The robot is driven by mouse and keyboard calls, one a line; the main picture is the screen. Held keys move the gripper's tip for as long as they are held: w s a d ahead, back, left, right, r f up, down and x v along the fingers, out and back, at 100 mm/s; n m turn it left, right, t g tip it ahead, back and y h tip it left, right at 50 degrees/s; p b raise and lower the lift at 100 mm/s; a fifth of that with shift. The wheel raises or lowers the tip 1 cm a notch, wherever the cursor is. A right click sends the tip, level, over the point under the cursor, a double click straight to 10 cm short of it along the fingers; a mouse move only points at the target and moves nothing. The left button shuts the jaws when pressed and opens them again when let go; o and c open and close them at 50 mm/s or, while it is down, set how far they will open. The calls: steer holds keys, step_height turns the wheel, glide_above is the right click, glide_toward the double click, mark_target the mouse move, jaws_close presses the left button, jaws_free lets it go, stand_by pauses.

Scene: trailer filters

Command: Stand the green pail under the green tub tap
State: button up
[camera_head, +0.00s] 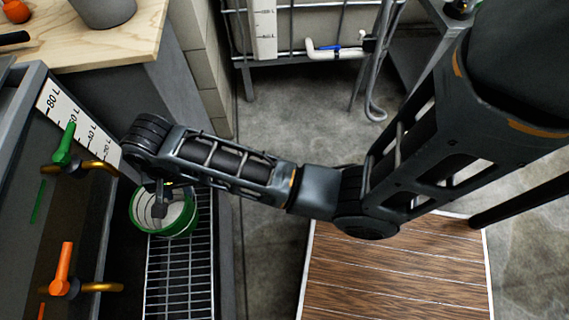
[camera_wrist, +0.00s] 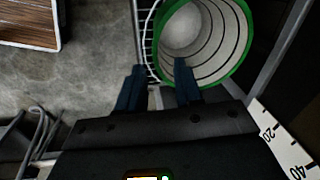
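The green pail (camera_head: 178,222), pale inside with a green rim, is over the slatted grate beside the tub in the head view. It also shows in the wrist view (camera_wrist: 236,60), its mouth toward the camera. The green tub tap (camera_head: 64,146) has a brass spout (camera_head: 98,167) that ends just left of and above the pail's rim in the picture. My gripper (camera_head: 158,200) is at the pail's rim. In the wrist view its two fingers (camera_wrist: 160,80) are apart, one over the pail's mouth and one outside the rim. Finger contact with the pail wall is not clear.
An orange tap (camera_head: 63,270) with its own spout is nearer on the same tub (camera_head: 28,100), which bears a litre scale (camera_head: 85,125). The grate (camera_head: 180,285) is bare nearer me. A wooden table (camera_head: 100,45) stands behind, and a brown slatted platform (camera_head: 395,275) lies right.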

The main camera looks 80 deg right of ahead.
steer(key=s+a+r+n+t, duration=0.1)
steer(key=s+a+n+t, duration=0.15)
steer(key=s, duration=0.55)
steer(key=s+a+n+t, duration=0.2)
steer(key=s+n+t, duration=0.15)
steer(key=s, duration=0.55)
steer(key=s+d+r+n+t, duration=0.1)
steer(key=s+r+n+t, duration=0.2)
steer(key=s+r, duration=0.3)
steer(key=s+d+r+n+t, duration=0.2)
steer(key=s+r, duration=0.4)
steer(key=r, duration=0.9)
steer(key=shift+s+d+r+n+t+h, duration=0.25)
steer(key=shift+n+t, duration=0.45)
steer(key=shift+t, duration=0.5)
